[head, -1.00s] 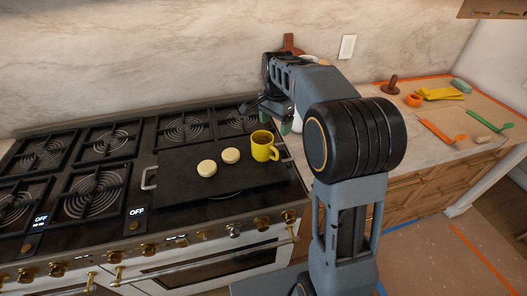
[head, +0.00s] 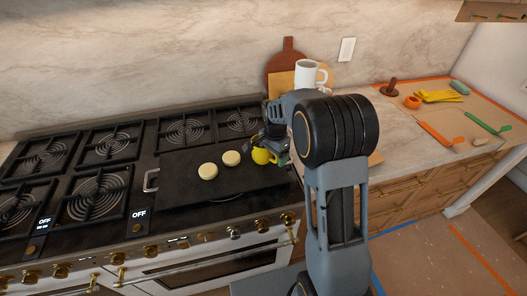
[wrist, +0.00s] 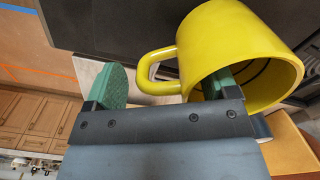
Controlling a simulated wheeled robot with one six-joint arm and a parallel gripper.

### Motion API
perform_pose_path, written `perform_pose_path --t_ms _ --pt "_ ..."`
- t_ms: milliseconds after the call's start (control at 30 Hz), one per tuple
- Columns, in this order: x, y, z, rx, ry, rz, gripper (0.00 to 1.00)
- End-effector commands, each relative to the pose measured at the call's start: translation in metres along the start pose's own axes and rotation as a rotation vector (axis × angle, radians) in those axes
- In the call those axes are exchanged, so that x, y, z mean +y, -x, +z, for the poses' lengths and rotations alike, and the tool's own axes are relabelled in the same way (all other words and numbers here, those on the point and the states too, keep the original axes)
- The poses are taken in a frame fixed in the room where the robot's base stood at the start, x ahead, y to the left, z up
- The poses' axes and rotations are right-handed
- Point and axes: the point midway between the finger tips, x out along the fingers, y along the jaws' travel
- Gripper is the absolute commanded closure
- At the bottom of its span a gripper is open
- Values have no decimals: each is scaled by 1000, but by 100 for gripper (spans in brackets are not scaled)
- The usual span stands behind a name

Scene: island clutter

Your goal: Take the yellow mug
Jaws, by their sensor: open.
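The yellow mug (head: 261,156) is on the right end of the black griddle, partly hidden by my gripper (head: 276,147) in the head view. In the wrist view the yellow mug (wrist: 225,45) fills the upper right, its mouth toward the lower right. My gripper (wrist: 165,85) is open, with green finger pads. The mug's handle shows between the two fingers. The right finger overlaps the mug's mouth and seems to reach inside it; the left finger is clear of the handle. I cannot tell whether either finger touches the mug.
Two pale round pieces (head: 208,171) lie on the griddle (head: 180,187) left of the mug. A white mug (head: 306,73) and round boards (head: 287,58) stand behind my arm. Orange and green utensils (head: 437,133) lie on the right counter.

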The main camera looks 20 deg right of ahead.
Motion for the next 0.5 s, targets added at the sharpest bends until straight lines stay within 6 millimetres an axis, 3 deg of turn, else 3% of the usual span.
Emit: perform_pose_path --t_ms 133,400,500 --pt "0 -11 0 0 0 0 21" --pt "0 -13 0 0 0 -1 21" --pt "0 -13 0 0 0 -1 30"
